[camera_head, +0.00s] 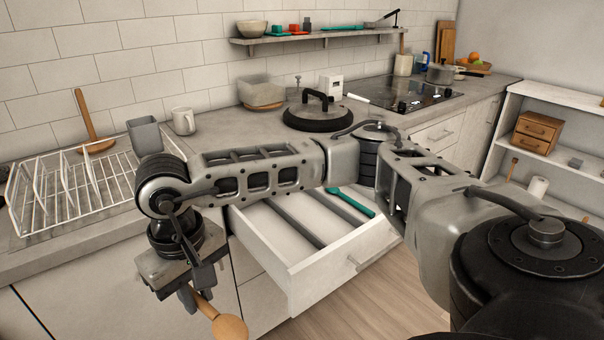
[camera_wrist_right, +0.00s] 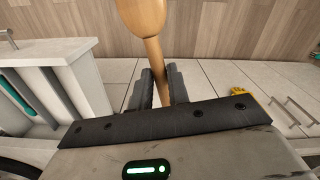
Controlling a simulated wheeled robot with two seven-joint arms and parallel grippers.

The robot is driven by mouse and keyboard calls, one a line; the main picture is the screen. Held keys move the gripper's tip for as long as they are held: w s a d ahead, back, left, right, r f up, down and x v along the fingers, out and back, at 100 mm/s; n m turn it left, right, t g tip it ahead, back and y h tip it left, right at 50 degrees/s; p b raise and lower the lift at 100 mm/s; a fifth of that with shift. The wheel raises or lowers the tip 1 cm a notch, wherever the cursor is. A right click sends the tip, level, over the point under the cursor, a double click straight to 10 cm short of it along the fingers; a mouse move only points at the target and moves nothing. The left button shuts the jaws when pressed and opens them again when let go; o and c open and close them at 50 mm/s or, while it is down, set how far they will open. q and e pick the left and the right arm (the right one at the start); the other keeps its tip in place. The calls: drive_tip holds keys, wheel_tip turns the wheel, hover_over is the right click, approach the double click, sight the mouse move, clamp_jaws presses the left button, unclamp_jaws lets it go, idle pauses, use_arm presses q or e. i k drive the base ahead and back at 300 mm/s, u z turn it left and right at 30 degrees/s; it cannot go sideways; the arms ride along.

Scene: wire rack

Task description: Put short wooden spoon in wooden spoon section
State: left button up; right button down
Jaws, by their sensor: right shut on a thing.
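My right gripper (camera_head: 190,296) is low in front of the counter cabinets, left of the open drawer. It is shut on a wooden spoon (camera_head: 230,327); in the right wrist view the spoon's handle passes between the fingers (camera_wrist_right: 162,88) and its bowl (camera_wrist_right: 142,14) points away. The open white drawer (camera_head: 345,258) has long compartments split by dividers; part of it is hidden by my right arm. A teal utensil (camera_head: 352,201) lies in its right part. The other visible compartments look empty. I cannot tell which is the wooden spoon section. My left gripper is not in view.
A wire rack (camera_head: 70,196) stands on the counter at left, with another wooden utensil (camera_head: 88,120) upright behind it. Floor in front of the drawer is clear.

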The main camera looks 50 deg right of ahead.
sight(282, 244)
drive_tip(key=z, duration=0.35)
drive_tip(key=i, duration=0.95)
drive_tip(key=z, duration=0.5)
